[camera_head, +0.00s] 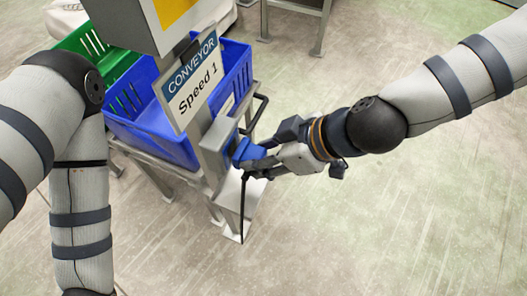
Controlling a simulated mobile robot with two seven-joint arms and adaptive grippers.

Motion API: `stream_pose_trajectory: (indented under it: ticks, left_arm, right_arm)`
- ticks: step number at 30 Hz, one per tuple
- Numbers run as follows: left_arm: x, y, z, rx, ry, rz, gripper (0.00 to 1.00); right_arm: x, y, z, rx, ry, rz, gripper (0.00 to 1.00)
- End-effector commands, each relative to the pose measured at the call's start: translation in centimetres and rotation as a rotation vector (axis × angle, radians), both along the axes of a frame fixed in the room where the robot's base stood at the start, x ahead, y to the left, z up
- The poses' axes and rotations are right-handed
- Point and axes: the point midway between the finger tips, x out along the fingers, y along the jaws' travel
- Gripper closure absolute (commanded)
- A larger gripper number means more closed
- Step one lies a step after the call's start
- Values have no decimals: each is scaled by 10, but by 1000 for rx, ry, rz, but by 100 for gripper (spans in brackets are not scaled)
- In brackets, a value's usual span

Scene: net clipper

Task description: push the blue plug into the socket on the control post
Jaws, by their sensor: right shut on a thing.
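The blue plug (243,152) is at the side of the grey control post (214,150), below the Conveyor Speed 1 sign (192,82). My right gripper (258,164) comes in from the right and is shut on the plug. A black cable (243,208) hangs down from the plug. The socket is hidden behind the plug and gripper, and I cannot tell how far in the plug sits. My left arm shows at the left, but its gripper is out of view.
A blue crate (152,127) stands on a metal frame behind the post, with a green crate (82,42) farther back. A black bent handle or tube (259,108) juts out right of the post. The floor (400,220) at the right and front is clear.

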Motion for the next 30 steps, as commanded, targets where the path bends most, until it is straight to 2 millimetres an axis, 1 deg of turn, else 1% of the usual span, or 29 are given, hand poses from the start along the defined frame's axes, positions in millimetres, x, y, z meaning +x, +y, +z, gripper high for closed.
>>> stream_pose_trajectory:
  ticks: [19, 20, 21, 23, 30]
  left_arm:
    - [0, 0, 0, 0, -1, 0, 60]
    - [0, 0, 0, 0, -1, 0, 60]
    - [0, 0, 0, 0, -1, 0, 60]
    - [0, 0, 0, 0, -1, 0, 60]
    - [0, 0, 0, 0, -1, 0, 60]
  right_arm:
    - [5, 11, 0, -1, -1, 0, 91]
    - [5, 11, 0, 0, -1, -1, 60]
    - [5, 11, 0, 0, -1, -1, 51]
    - [5, 11, 0, 0, -1, -1, 39]
    - [5, 11, 0, 0, 0, 0, 39]
